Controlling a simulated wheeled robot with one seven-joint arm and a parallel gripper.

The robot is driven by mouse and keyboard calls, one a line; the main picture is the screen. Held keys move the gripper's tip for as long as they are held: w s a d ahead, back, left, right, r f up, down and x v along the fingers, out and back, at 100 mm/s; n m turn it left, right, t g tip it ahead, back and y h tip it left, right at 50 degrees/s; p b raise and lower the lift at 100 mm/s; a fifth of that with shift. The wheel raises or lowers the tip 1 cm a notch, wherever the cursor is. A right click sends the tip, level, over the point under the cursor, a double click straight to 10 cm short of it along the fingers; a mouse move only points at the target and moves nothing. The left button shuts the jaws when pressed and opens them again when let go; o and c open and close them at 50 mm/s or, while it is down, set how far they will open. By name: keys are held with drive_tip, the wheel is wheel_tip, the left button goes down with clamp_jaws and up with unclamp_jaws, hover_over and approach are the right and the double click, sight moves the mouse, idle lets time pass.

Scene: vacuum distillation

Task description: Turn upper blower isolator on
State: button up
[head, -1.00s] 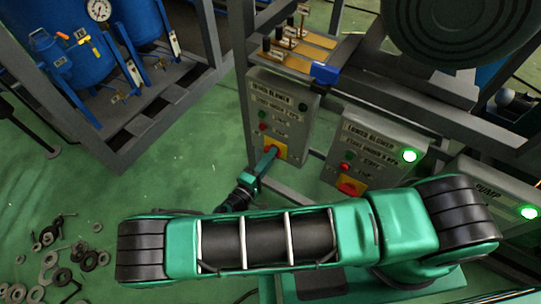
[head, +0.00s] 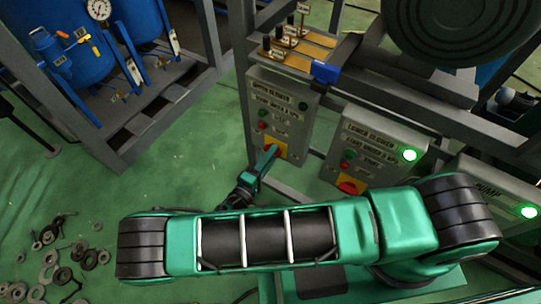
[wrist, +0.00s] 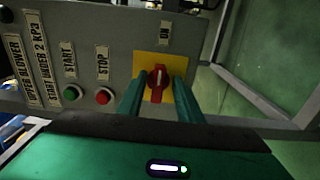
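The upper blower panel (head: 281,112) is a grey box on the frame, with label plates, a green button and a red button. Its isolator is a red knob (wrist: 157,78) on a yellow plate (wrist: 142,90), low on the panel in the head view. An ON label (wrist: 165,33) sits beside the plate. My gripper (wrist: 160,82) has its two green fingers apart, one on each side of the red knob. I cannot tell whether the fingers touch it. In the head view my gripper (head: 274,152) reaches the panel's lower part and partly hides the yellow plate.
The lower blower panel (head: 372,150), with a lit green lamp, stands right of the upper one. The pump panel (head: 495,195) is further right, also lit. Blue tanks (head: 65,55) stand at the left. Loose washers and bolts (head: 62,262) lie on the green floor.

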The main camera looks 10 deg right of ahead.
drive_tip(key=v, duration=1)
drive_tip(key=shift+s+a, duration=0.3)
drive_tip(key=shift+s, duration=0.1)
